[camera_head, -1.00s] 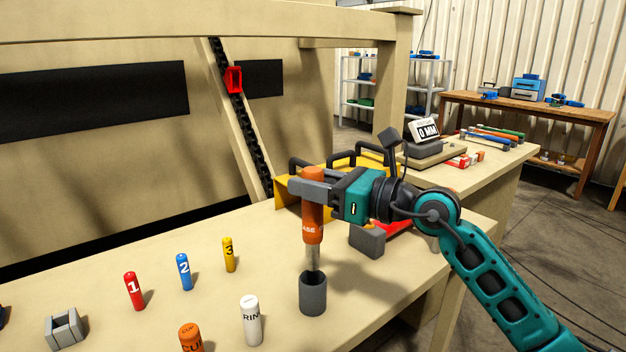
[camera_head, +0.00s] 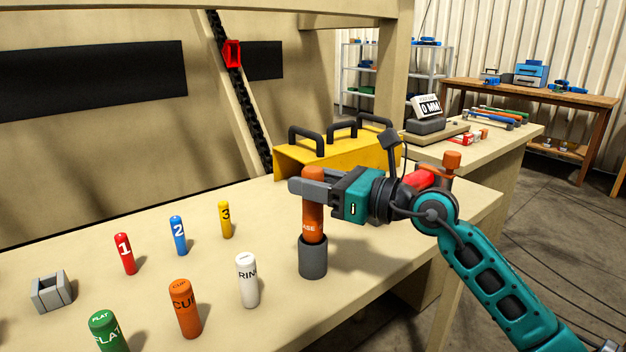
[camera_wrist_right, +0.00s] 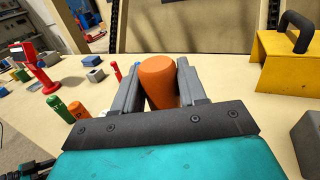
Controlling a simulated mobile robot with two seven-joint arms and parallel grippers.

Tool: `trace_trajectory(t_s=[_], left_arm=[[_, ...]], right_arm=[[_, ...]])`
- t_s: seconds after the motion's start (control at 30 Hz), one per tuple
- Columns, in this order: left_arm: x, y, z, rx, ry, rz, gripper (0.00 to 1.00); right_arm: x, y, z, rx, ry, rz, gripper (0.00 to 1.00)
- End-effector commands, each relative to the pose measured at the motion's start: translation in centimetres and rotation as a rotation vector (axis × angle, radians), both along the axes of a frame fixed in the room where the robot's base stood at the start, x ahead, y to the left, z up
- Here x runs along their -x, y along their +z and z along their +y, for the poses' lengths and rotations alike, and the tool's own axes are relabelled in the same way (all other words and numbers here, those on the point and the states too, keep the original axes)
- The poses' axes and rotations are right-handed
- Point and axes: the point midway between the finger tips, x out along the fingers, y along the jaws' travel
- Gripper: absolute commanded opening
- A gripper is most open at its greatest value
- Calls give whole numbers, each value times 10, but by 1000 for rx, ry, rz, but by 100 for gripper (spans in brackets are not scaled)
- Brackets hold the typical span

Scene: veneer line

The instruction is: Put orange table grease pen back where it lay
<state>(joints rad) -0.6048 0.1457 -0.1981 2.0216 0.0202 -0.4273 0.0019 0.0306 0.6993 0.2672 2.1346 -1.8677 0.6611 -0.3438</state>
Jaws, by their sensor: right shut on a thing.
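The orange grease pen (camera_head: 313,222) stands upright with its lower end inside the dark grey cup (camera_head: 313,262) on the table. My right gripper (camera_head: 308,187) is shut on the pen's upper part. In the right wrist view the orange pen (camera_wrist_right: 158,80) sits between the two grey fingers of my right gripper (camera_wrist_right: 160,88). The pen's tip is hidden in the cup. My left gripper is not in view.
Green (camera_head: 104,332), orange (camera_head: 184,308) and white (camera_head: 247,280) markers stand left of the cup. Red (camera_head: 124,254), blue (camera_head: 178,235) and yellow (camera_head: 225,219) numbered ones stand behind. A yellow handled box (camera_head: 330,158) is behind my gripper. A grey block (camera_head: 52,291) lies far left.

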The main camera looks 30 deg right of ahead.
Motion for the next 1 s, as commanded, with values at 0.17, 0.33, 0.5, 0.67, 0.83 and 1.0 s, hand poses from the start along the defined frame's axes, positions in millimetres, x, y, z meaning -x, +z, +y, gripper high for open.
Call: trace_trajectory(t_s=[0.17, 0.33, 0.5, 0.67, 0.83, 1.0], left_arm=[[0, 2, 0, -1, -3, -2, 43], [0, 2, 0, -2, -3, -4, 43], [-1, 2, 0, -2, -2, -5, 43], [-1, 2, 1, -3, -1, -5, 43], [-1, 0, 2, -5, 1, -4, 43], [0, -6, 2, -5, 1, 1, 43]], right_arm=[[0, 2, 0, 0, -1, -3, 0], [0, 1, 0, 0, -1, -2, 57], [0, 1, 0, 0, 0, -1, 71], [0, -1, 0, 0, 0, 3, 71], [4, -1, -3, 0, -1, 3, 71], [22, -3, -11, 2, -1, 4, 71]])
